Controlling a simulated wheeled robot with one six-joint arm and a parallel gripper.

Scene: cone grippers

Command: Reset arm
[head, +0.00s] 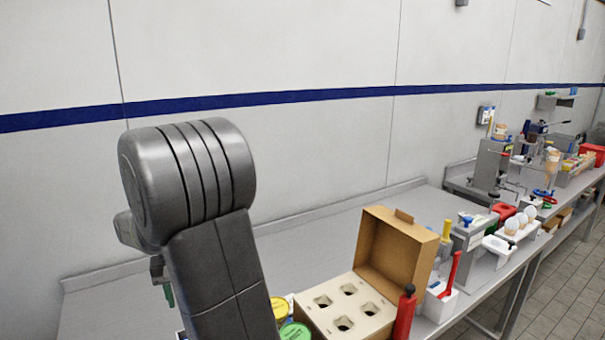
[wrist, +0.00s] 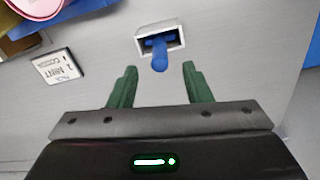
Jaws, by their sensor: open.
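My gripper (wrist: 157,88) shows in the wrist view with two green fingers spread apart and nothing between them. Ahead of the fingertips is a small square metal-rimmed holder (wrist: 171,50) on the grey surface, with a blue rounded piece (wrist: 159,55) sticking out of it. The gripper is apart from the blue piece. In the head view my dark grey arm rises at the left of centre in front of the bench; a little green of the gripper (head: 168,294) shows at its left side, mostly hidden.
The steel bench (head: 340,225) is bare behind an open cardboard box (head: 400,245) with a holed insert (head: 325,318). A red-handled tool (head: 450,276) and a red bottle (head: 404,315) stand nearby. Bins and cones fill the right. In the wrist view, a label card (wrist: 58,66) lies left.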

